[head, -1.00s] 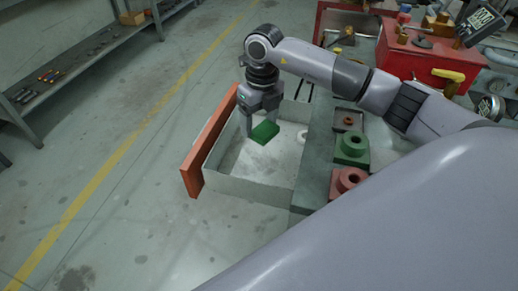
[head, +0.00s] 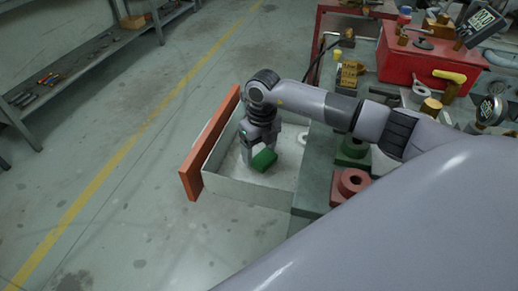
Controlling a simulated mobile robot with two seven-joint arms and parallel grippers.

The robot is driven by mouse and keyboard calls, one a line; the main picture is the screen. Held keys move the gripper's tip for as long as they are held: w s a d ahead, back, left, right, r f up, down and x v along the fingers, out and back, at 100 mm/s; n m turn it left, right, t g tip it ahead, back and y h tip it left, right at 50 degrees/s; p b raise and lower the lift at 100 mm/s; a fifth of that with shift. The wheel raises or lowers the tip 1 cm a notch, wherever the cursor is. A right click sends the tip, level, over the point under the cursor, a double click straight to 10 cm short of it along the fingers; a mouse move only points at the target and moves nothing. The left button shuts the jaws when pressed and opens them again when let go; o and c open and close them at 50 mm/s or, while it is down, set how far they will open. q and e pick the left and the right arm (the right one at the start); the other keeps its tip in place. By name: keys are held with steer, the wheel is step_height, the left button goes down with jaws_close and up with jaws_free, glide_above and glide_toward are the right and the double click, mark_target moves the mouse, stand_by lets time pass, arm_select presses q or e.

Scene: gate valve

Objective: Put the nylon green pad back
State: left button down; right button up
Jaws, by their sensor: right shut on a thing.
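The green pad (head: 264,160) is a small green block, held tilted between the fingers of my right gripper (head: 254,158). My right gripper is shut on it and points down inside the open drawer (head: 245,191), a pale box with an orange front. I cannot tell whether the pad touches the drawer floor. A green block with a round hub (head: 353,148) sits on the bench right of the drawer, partly hidden by my right arm. My left gripper is not in view.
A red block with a round hub (head: 351,183) sits on the bench edge (head: 313,190). A red toolbox (head: 425,62) stands at the back right. A grey shelf (head: 90,55) is at the far left. The floor left of the drawer is clear.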

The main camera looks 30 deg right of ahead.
mark_target(261, 153)
steer(key=o, duration=1.4)
steer(key=shift+f, duration=0.1)
steer(key=shift+r, duration=0.25)
steer(key=r, duration=0.4)
steer(key=r+p, duration=0.1)
steer(key=r, duration=0.6)
steer(key=shift+s+d+r, duration=0.15)
steer(key=shift+d+r, duration=0.15)
steer(key=shift+r, duration=0.1)
